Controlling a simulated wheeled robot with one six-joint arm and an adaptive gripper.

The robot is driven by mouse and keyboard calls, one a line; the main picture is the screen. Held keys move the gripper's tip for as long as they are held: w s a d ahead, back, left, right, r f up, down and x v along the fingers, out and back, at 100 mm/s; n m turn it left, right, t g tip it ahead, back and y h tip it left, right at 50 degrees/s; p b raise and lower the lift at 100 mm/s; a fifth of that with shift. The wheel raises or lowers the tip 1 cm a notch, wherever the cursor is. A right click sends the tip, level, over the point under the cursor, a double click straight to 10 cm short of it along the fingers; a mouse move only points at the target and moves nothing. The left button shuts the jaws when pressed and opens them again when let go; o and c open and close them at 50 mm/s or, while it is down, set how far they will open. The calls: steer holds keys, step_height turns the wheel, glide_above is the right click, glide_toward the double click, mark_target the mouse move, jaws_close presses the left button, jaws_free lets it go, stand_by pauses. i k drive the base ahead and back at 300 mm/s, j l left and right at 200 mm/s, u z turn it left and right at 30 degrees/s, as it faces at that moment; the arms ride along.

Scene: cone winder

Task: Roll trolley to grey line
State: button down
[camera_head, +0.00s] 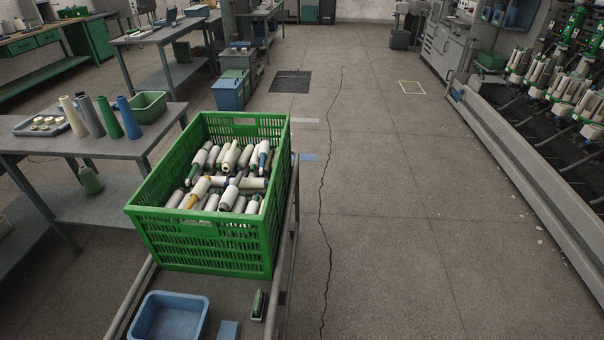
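The trolley (285,262) stands at the lower left, with its metal side rails showing on both sides of its deck. It carries a green slatted crate (205,240) full of white, green and other yarn bobbins (228,178). A blue tray (170,318) sits on the deck at the near end. A light grey line (306,120) lies on the floor ahead, beyond the crate's far right corner. The crate hides part of the trolley, and its wheels are not visible. My gripper is not in view.
A blue line (306,157) lies nearer than the grey one. A workbench (110,145) with cones stands close on the left. A blue bin (228,95) stands ahead. The winding machine (540,170) runs along the right. The cracked floor (400,200) between is clear.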

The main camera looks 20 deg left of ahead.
mark_target(230, 298)
steer(key=i+z, duration=0.3)
steer(key=i, duration=2)
steer(key=i+l+u, duration=0.1)
steer(key=i, duration=0.85)
steer(key=i+l, duration=0.1)
steer(key=i, duration=0.8)
steer(key=i+l+u, duration=0.1)
steer(key=i, duration=0.8)
steer(key=i+u, duration=0.15)
steer(key=u, duration=2.85)
